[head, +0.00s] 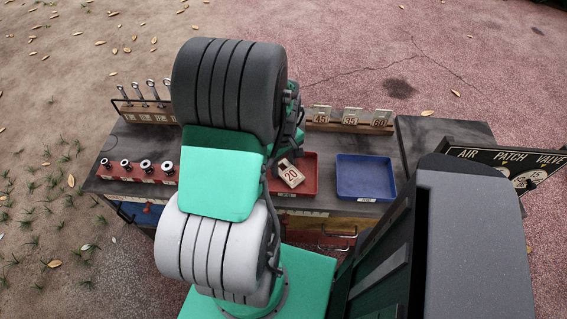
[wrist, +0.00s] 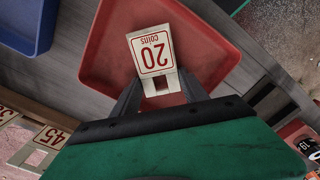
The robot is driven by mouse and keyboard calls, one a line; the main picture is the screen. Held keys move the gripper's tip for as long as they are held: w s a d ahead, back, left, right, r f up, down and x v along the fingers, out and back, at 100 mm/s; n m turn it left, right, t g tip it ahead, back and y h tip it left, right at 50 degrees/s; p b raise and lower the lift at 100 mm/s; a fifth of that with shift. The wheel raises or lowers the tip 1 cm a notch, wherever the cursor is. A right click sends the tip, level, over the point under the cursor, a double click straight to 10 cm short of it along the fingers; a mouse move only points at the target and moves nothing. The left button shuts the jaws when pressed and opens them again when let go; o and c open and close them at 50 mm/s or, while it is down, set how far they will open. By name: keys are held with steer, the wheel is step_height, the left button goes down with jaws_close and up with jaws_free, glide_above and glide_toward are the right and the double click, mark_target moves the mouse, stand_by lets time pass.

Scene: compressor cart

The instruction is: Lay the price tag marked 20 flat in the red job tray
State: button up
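The price tag marked 20 (wrist: 153,52) is a cream card with red print, upside down in the wrist view. My gripper (wrist: 160,84) has its two dark fingers against the sides of the tag's holed end, shut on it. The tag is over the red job tray (wrist: 100,45), inside its outline; I cannot tell whether it touches the floor. In the head view the tag (head: 291,174) shows at a slant over the red tray (head: 311,164), whose left part is hidden behind my arm.
A blue tray (head: 365,178) stands empty to the right of the red one. Several numbered tags stand in a wooden rack (head: 350,125) at the back. Sockets in a red rack (head: 135,173) and a rack of wrenches (head: 148,110) are at left.

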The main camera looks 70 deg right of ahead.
steer(key=o, duration=0.5)
steer(key=shift+c, duration=0.2)
step_height(320, 180, up, 8)
steer(key=shift+f, duration=0.1)
stand_by(0.6)
